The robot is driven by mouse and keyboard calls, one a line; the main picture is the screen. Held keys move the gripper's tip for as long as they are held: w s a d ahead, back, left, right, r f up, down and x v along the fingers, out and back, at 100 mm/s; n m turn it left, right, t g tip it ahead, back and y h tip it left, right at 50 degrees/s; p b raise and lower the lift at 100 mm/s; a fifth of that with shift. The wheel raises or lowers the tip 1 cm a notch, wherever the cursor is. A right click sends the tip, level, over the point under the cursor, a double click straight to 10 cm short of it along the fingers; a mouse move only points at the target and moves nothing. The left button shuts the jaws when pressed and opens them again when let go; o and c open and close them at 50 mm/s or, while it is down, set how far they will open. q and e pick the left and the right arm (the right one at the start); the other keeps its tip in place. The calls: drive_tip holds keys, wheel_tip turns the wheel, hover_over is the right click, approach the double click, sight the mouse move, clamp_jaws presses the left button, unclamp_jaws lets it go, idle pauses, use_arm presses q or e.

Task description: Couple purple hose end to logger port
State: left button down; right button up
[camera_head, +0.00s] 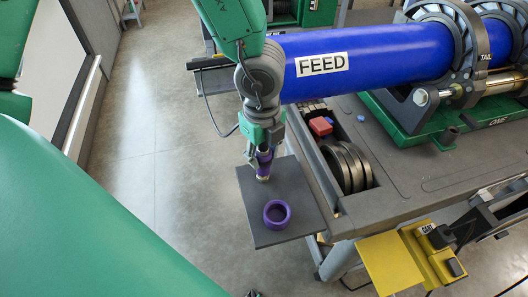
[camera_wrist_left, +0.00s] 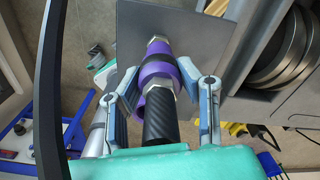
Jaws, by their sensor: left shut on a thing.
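My left gripper (camera_head: 263,150) is shut on the purple hose end (camera_head: 264,160), which points down above a dark grey plate. In the left wrist view the purple hose end (camera_wrist_left: 157,66) has a metal tip and black braided hose (camera_wrist_left: 160,122) behind it, between the two fingers of the left gripper (camera_wrist_left: 168,84). A purple ring (camera_head: 277,213) stands on the plate, just nearer than the hose end and apart from it. I cannot pick out the logger port for sure. My right gripper is not in view.
The grey plate (camera_head: 249,214) juts out from the cart (camera_head: 400,185). A blue pipe marked FEED (camera_head: 365,62) lies above the cart. A tray with dark rings (camera_head: 348,168) and a red block (camera_head: 320,126) is right of the arm. A yellow unit (camera_head: 432,254) sits lower right. Floor is clear at left.

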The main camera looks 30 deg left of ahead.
use_arm(q)
drive_tip(key=shift+f+b, duration=0.55)
drive_tip(key=shift+f, duration=0.15)
drive_tip(key=c, duration=1)
unclamp_jaws()
drive_tip(key=shift+c, duration=0.2)
wheel_tip(320, 180, up, 12)
drive_tip(key=shift+f, duration=0.1)
